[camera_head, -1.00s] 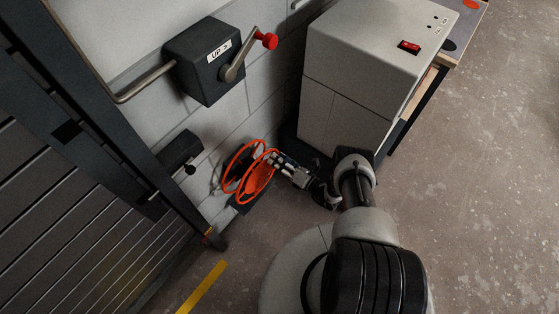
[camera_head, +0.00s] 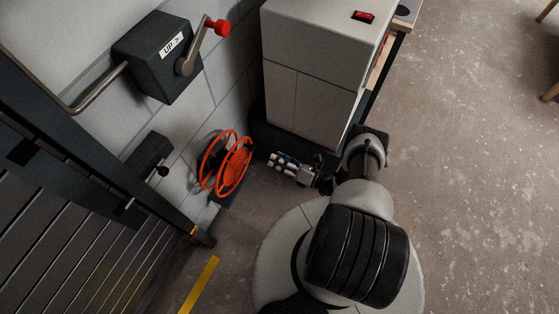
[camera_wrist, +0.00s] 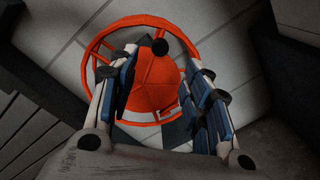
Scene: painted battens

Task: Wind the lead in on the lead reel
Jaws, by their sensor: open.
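The orange lead reel (camera_head: 234,166) stands low by the white block wall, with two spoked rims and a disc side facing right. In the wrist view the reel (camera_wrist: 152,88) fills the middle, and a dark round knob (camera_wrist: 160,46) shows near its upper rim. My gripper (camera_head: 274,158) is to the right of the reel, apart from it in the head view. In the wrist view my gripper (camera_wrist: 166,72) is open and empty, its fingers to either side of the reel's disc. I see no loose lead clearly.
A grey box with a hand crank (camera_head: 160,58), marked "UP >", is on the wall above. A white cabinet (camera_head: 312,80) with a red switch stands right behind my gripper. A dark slatted shutter (camera_head: 60,235) is at left. Open floor (camera_head: 470,190) lies to the right.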

